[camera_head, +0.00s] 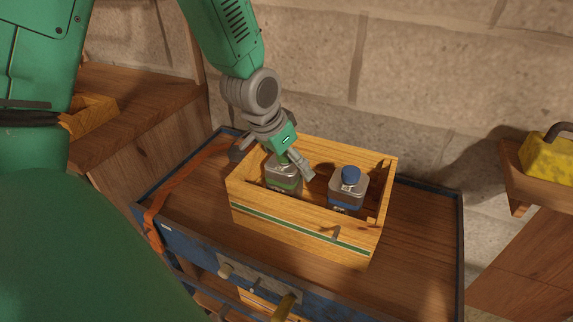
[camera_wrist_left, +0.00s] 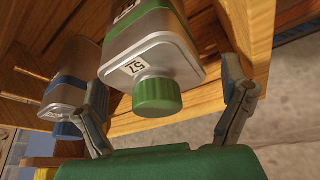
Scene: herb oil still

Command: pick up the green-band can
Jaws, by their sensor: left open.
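The green-band can (camera_head: 283,177) is a silvery can standing in the left part of a wooden crate (camera_head: 300,226) with a green stripe. In the left wrist view the can (camera_wrist_left: 155,52) shows its green cap and a label reading 57. My left gripper (camera_head: 274,165) is open above the crate, its fingers on either side of the can's top. In the left wrist view the gripper (camera_wrist_left: 165,120) has a finger on each side of the green cap, apart from it. The can's lower part is hidden by the crate wall. My right gripper is not in view.
A blue-capped can (camera_head: 347,189) stands in the crate's right part, close to the green-band can. The crate sits on a blue-edged wooden cart top (camera_head: 420,235). An orange strap (camera_head: 165,203) lies at left. A yellow block (camera_head: 545,158) rests on a shelf at right.

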